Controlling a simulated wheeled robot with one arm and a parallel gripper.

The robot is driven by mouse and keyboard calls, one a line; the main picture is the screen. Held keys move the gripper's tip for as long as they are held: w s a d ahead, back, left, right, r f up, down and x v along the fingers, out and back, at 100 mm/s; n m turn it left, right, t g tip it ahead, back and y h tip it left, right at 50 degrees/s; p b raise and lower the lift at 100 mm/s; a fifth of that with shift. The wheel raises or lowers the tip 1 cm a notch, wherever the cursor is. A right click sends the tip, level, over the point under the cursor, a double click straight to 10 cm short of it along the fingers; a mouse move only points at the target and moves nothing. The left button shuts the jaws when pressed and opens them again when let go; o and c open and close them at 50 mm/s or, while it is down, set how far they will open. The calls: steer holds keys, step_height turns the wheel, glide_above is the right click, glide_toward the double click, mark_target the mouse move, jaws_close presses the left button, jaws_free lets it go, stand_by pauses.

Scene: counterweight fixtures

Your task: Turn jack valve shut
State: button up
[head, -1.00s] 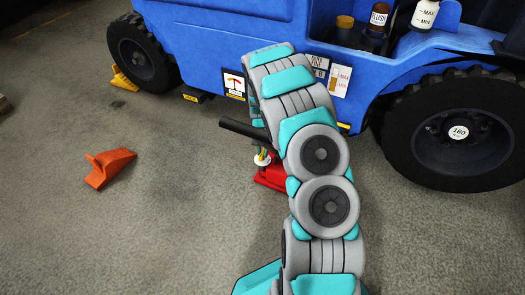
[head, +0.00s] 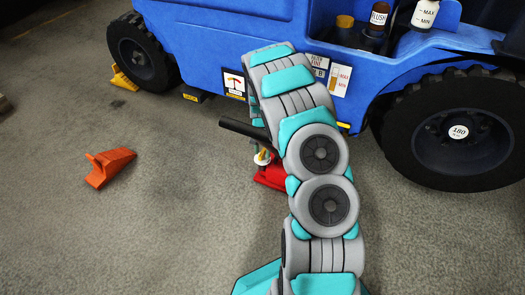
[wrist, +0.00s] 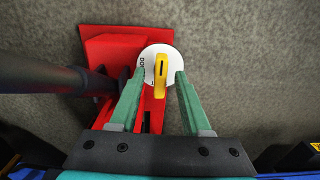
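The red jack (wrist: 112,48) stands on the floor in the wrist view. Its valve is a white disc (wrist: 150,55) with partly hidden lettering and a yellow handle (wrist: 161,82) across it. My gripper (wrist: 162,75) is open, with one green finger on each side of the yellow handle. A gap shows between the handle and each finger. In the head view the red jack (head: 270,176) is mostly hidden behind my arm, and the white and yellow valve (head: 262,158) shows small beside it.
A dark bar (wrist: 55,77) rises from the jack at left. The blue vehicle (head: 230,45) stands behind, with a front wheel (head: 462,133) at right. An orange wedge (head: 109,167) lies on open floor at left; a yellow chock (head: 124,79) sits at the far wheel.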

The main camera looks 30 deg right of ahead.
mark_target(262, 152)
step_height(262, 152, up, 8)
steer(key=shift+f+p, duration=0.1)
steer(key=shift+p, duration=0.3)
stand_by(0.3)
stand_by(0.3)
